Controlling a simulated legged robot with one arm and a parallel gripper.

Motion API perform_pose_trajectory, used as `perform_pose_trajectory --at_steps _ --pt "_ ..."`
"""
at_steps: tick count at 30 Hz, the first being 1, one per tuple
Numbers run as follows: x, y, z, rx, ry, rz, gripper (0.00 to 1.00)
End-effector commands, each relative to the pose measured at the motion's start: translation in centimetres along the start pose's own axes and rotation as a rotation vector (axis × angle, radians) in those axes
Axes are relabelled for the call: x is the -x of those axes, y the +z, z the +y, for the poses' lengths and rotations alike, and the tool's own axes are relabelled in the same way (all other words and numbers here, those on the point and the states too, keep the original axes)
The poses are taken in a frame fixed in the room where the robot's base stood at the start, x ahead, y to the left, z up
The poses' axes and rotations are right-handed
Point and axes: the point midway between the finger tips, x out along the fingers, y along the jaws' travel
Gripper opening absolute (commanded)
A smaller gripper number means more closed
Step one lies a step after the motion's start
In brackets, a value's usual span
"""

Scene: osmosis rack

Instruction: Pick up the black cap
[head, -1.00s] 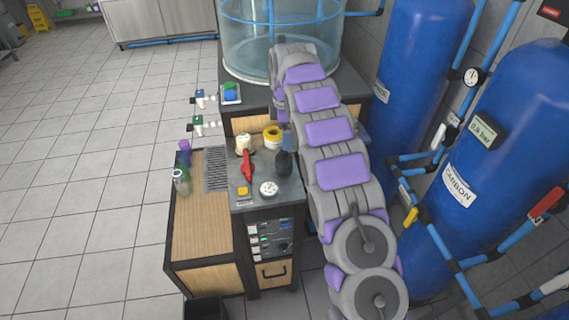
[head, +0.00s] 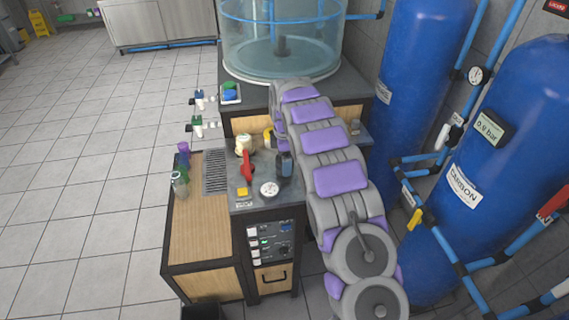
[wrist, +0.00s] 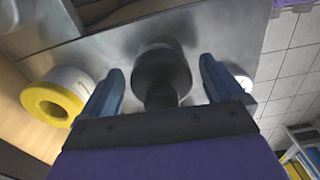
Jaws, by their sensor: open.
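A dark, rounded object that looks like the black cap (wrist: 160,72) stands between my fingers in the wrist view, with a narrower dark part nearer the palm. My gripper (wrist: 168,75) is open, with one blue-grey finger on each side of it. A gap shows on both sides, so the fingers do not appear to touch it. In the head view, my gripper (head: 284,165) is low at the right of the grey metal top, and mostly hides the dark object.
A red-handled valve (head: 246,167), a gauge (head: 269,189) and a yellow button (head: 242,193) crowd the panel top. A clear tank (head: 280,40) stands behind; blue tanks (head: 420,90) stand at the right.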

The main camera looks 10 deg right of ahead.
Motion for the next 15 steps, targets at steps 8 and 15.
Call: perform_pose_trajectory --at_steps 8,15 --pt "0.13 -0.01 0.04 0.000 0.001 0.000 0.82" --pt "0.14 0.00 0.04 0.000 0.002 0.000 0.59"
